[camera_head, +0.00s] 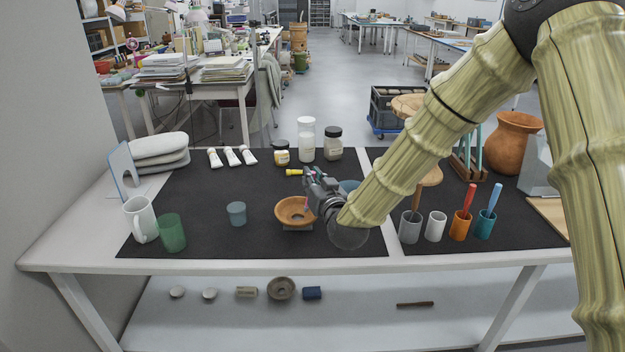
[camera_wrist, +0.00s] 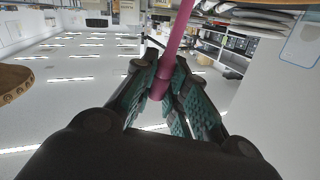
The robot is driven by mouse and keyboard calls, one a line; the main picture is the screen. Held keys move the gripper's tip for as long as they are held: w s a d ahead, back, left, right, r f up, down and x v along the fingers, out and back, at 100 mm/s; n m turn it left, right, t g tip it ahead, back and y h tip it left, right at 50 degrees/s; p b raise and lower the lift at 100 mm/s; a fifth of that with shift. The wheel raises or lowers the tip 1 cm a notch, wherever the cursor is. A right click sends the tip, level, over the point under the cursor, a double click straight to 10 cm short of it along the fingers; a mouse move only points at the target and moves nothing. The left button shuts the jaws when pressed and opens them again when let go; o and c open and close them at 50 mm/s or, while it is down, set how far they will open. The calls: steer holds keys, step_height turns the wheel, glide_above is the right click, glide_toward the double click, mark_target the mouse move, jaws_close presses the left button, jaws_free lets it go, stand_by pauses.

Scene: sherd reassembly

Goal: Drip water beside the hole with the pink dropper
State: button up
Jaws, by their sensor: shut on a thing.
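The pink dropper (camera_wrist: 172,52) is held between the fingers of my gripper (camera_wrist: 165,85) in the wrist view, its shaft running up past the top edge. In the head view my gripper (camera_head: 310,180) is above the table, over the right rim of a shallow orange-brown bowl (camera_head: 284,212). The dropper is mostly hidden there. The bowl sits on a small pale support. Part of a brown rim with small marks or holes (camera_wrist: 14,88) shows at the left of the wrist view. I cannot make out the hole or any water clearly.
A blue-grey cup (camera_head: 236,213) stands left of the bowl, with a green cup (camera_head: 172,232) and white mug (camera_head: 140,219) farther left. Tool cups (camera_head: 460,226) are at right. The mat (camera_head: 200,190) has bare room left.

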steer(key=shift+f, duration=0.35)
stand_by(0.7)
steer(key=shift+r, duration=0.15)
steer(key=shift+r+p, duration=1)
steer(key=shift+r, duration=0.9)
steer(key=shift+s+a+f+t+b, duration=0.3)
steer(key=shift+a+f+t+b, duration=0.15)
steer(key=shift+a+f, duration=0.4)
steer(key=shift+s+a+f+t+b, duration=0.35)
steer(key=shift+a+f+t, duration=0.2)
steer(key=shift+a+f, duration=0.25)
steer(key=shift+d+f, duration=0.1)
steer(key=shift+f, duration=0.35)
